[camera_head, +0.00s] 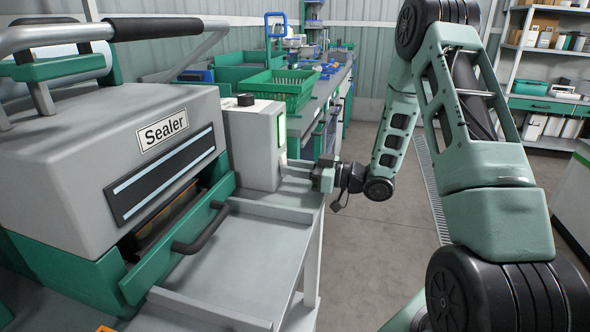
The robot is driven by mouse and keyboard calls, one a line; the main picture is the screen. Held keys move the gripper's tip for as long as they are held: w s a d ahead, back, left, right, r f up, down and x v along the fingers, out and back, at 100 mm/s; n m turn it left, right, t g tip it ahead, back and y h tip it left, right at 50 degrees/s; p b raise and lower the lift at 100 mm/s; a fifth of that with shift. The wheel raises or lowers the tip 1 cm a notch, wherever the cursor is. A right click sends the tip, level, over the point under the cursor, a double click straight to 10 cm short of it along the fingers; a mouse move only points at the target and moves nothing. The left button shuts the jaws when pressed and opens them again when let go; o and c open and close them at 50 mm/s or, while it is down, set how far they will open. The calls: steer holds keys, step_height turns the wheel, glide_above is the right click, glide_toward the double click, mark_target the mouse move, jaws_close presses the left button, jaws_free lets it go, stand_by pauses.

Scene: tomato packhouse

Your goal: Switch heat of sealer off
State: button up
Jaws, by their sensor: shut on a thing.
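The sealer (150,150) is a big grey and green machine on the left, with a name plate on its front. A light grey control box (252,145) stands against its right side, with a black knob (245,99) on top and a green-lit panel (281,132) on its right-hand face. My gripper (296,172) is low at that face, below the lit panel, reaching in from the right. It is shut on a small part there. The part is too small and hidden to make out, so I cannot tell the heat switch or its position.
A grey tray table (240,255) lies before the sealer, with a dark drawer handle (203,228) above it. A green crate (280,90) stands on the bench behind the box. Shelves (545,60) stand at the back right. The floor (375,240) right of the table is clear.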

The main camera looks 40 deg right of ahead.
steer(key=shift+f+t+b, duration=0.4)
steer(key=shift+b, duration=0.25)
steer(key=shift+r+y, duration=0.15)
steer(key=shift+y, duration=0.15)
steer(key=o, duration=1)
steer(key=v, duration=1.7)
steer(key=shift+s, duration=0.2)
